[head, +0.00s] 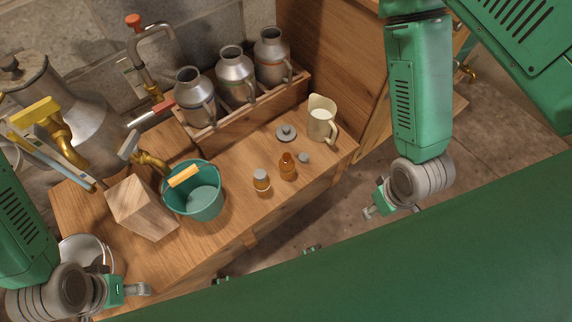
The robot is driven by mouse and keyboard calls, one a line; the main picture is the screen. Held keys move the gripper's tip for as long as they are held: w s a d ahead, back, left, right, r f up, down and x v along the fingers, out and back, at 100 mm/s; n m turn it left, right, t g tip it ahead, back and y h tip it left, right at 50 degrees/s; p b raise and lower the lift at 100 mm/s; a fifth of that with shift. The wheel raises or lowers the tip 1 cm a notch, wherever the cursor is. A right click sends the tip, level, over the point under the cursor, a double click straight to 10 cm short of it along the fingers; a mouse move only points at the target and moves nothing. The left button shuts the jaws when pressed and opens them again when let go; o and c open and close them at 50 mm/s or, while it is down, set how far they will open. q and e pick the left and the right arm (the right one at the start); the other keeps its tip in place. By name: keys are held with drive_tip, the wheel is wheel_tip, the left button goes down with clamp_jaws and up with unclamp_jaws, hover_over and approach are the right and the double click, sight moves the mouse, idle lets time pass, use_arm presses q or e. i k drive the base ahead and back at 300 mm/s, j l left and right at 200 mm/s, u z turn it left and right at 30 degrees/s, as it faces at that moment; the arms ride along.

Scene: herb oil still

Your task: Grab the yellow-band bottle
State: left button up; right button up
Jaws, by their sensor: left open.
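Two small amber bottles stand upright on the wooden bench. The nearer bottle (261,182) has a grey cap and a pale band low on its body. The other bottle (287,167), just right of it, has an open neck, with a small grey cap (304,158) lying beside it. The band colours are too small to tell surely. My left gripper (143,289) is open and empty at the bench's front left, well apart from both bottles. My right gripper (371,212) hangs beyond the bench's right front edge, apart from the bottles; its jaws are too small to read.
A teal bucket (193,203) and a wooden block (141,207) stand between my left gripper and the bottles. Metal cans (235,75) fill a wooden crate (247,117).

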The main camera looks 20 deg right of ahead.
sight(287, 163)
drive_tip(key=l+u, duration=0.2)
drive_tip(key=l, duration=0.6)
drive_tip(key=l+u, duration=0.2)
drive_tip(key=l, duration=0.65)
drive_tip(key=l+u, duration=0.2)
drive_tip(key=l, duration=0.65)
drive_tip(key=k+l+u, duration=0.2)
drive_tip(key=l, duration=0.6)
drive_tip(key=i, duration=0.1)
